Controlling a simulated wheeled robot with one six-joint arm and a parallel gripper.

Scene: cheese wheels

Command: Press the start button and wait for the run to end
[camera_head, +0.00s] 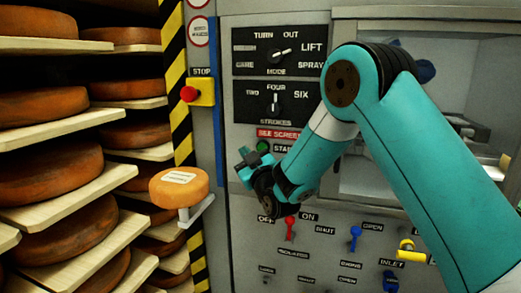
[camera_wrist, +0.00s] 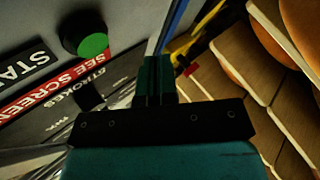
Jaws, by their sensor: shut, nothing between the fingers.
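The green start button (camera_head: 263,146) sits on the grey control panel, beside a label that is partly hidden by my arm. In the wrist view the same green button (camera_wrist: 93,45) stands out from the panel at the upper left, above the label reading STA. My gripper (camera_head: 243,165) is shut and empty, just below and left of the button in the head view. In the wrist view my shut fingers (camera_wrist: 156,75) are to the right of the button and apart from it.
A red stop button (camera_head: 189,93) on a yellow box is on the post at left. Wooden shelves (camera_head: 90,125) with several cheese wheels fill the left side. Mode and strokes dials (camera_head: 275,54) are above; red, blue and yellow switches (camera_head: 356,236) are below.

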